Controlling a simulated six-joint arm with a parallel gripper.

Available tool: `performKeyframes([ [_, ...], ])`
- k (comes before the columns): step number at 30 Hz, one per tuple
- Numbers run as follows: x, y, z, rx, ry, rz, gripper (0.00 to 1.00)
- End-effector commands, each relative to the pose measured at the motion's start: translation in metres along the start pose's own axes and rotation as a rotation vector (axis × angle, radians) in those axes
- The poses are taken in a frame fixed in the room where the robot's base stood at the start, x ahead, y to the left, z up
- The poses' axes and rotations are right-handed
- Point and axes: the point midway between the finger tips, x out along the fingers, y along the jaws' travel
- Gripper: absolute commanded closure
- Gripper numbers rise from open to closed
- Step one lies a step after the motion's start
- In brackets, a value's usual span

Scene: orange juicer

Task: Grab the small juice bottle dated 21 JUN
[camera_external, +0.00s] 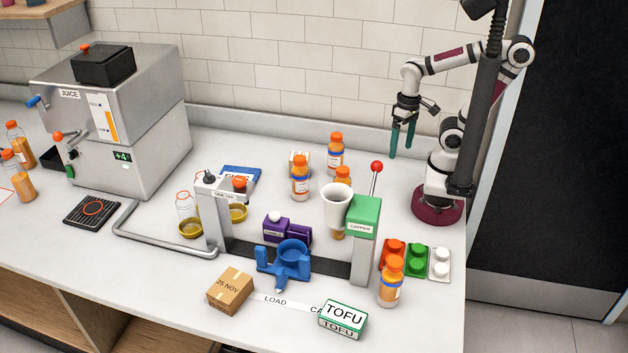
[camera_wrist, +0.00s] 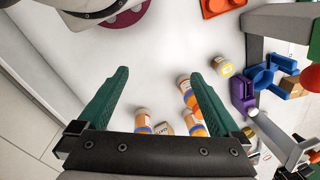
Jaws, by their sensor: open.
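Several small orange-capped juice bottles stand on the counter. One (camera_external: 300,181) is left of the white cup, one (camera_external: 336,158) stands behind it, and another (camera_external: 343,176) is partly hidden by the cup. A further bottle (camera_external: 391,285) stands at the front right. No date is readable on any bottle, so I cannot tell which says 21 JUN. My gripper (camera_external: 402,152) is open and empty, raised above the counter at the back right.
A green capper (camera_external: 364,220) with a red-knobbed lever and a white cup (camera_external: 337,205) stand near the bottles. A blue holder (camera_external: 285,265), tofu box (camera_external: 343,319) and cardboard box (camera_external: 231,291) lie in front. The counter between my base and the bottles is mostly clear.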

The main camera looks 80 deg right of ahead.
Motion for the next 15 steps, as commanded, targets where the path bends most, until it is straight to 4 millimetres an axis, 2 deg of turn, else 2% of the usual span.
performKeyframes([
  [2,0.011,0.005,-0.041,-0.052,0.114,0.038,0.0],
  [3,0.018,0.007,-0.072,-0.099,0.204,0.058,0.0],
  [5,0.026,0.004,-0.12,-0.191,0.353,0.072,0.0],
  [6,0.03,-0.002,-0.15,-0.26,0.45,0.067,0.0],
  [8,0.035,-0.017,-0.188,-0.368,0.588,0.037,0.0],
  [9,0.038,-0.031,-0.207,-0.444,0.673,0.002,0.0],
  [12,0.043,-0.07,-0.235,-0.616,0.85,-0.126,0.0],
  [15,0.043,-0.103,-0.239,-0.743,0.971,-0.266,0.0],
])
